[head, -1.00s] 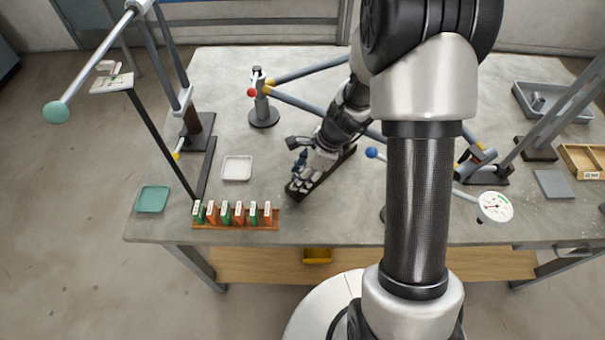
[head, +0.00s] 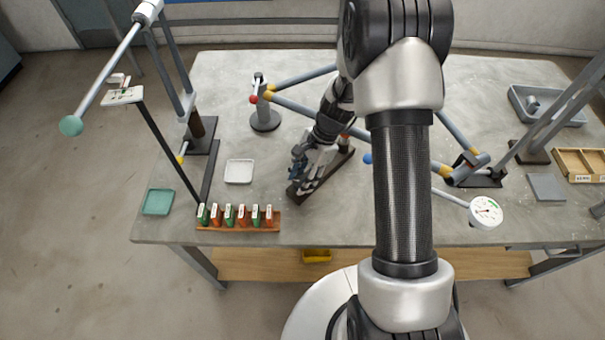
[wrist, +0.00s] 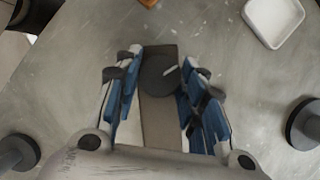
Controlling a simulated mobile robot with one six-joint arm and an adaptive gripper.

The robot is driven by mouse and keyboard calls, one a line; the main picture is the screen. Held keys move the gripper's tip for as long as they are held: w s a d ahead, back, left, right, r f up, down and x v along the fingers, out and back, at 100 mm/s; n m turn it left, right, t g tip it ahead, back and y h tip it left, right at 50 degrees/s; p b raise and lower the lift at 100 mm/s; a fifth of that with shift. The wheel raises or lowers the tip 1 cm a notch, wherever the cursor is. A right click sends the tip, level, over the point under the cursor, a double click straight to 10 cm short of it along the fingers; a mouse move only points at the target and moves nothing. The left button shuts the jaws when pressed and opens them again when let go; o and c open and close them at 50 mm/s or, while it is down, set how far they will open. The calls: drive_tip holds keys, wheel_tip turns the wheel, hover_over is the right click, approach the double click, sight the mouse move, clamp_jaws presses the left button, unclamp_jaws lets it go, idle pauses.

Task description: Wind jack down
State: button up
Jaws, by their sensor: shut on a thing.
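The jack shows in the wrist view as a dark round disc (wrist: 156,76) with a pale mark at its upper right, above a long brown-grey base bar (wrist: 160,125). My gripper (wrist: 157,88) has its blue-padded fingers on both sides of the disc, shut on it. In the head view my gripper (head: 303,165) reaches down over the dark base bar (head: 301,191), which lies slantwise on the table. The fingers and wrist hide most of the jack there. The round dial gauge (head: 486,211) stands at the right front; its reading is too small to tell.
A slanting grey tube frame with a round-footed post (head: 265,119) stands behind my gripper. A white tray (head: 238,171) and a rack of green and orange tabs (head: 240,226) lie to the left. A teal-ended lever (head: 71,126) overhangs the left side. A blue ball (head: 367,158) is close right.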

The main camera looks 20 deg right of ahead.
drive_tip(key=n+g+p, duration=0.1)
drive_tip(key=n, duration=0.1)
drive_tip(key=n+g+h, duration=0.1)
drive_tip(key=n, duration=0.2)
drive_tip(key=shift+w+a+n+p, duration=0.1)
drive_tip(key=shift+w+n+p, duration=0.05)
drive_tip(key=shift+n+p, duration=0.2)
drive_tip(key=n, duration=0.2)
drive_tip(key=n+g+h+p, duration=0.1)
drive_tip(key=n, duration=0.2)
drive_tip(key=shift+w+a+h, duration=0.1)
drive_tip(key=shift+a+h, duration=0.05)
drive_tip(key=shift+h, duration=0.15)
drive_tip(key=n+h, duration=0.1)
drive_tip(key=n, duration=0.1)
drive_tip(key=n+h, duration=0.1)
drive_tip(key=n, duration=0.2)
drive_tip(key=shift+a+n+g, duration=0.1)
drive_tip(key=shift+n+g, duration=0.2)
drive_tip(key=shift+n, duration=0.05)
drive_tip(key=shift+a+n+h+p, duration=0.1)
drive_tip(key=shift+n+h+p, duration=0.6)
drive_tip(key=shift+n, duration=1.5)
drive_tip(key=shift+h, duration=0.3)
drive_tip(key=o, duration=1)
drive_tip(key=shift+o, duration=0.2)
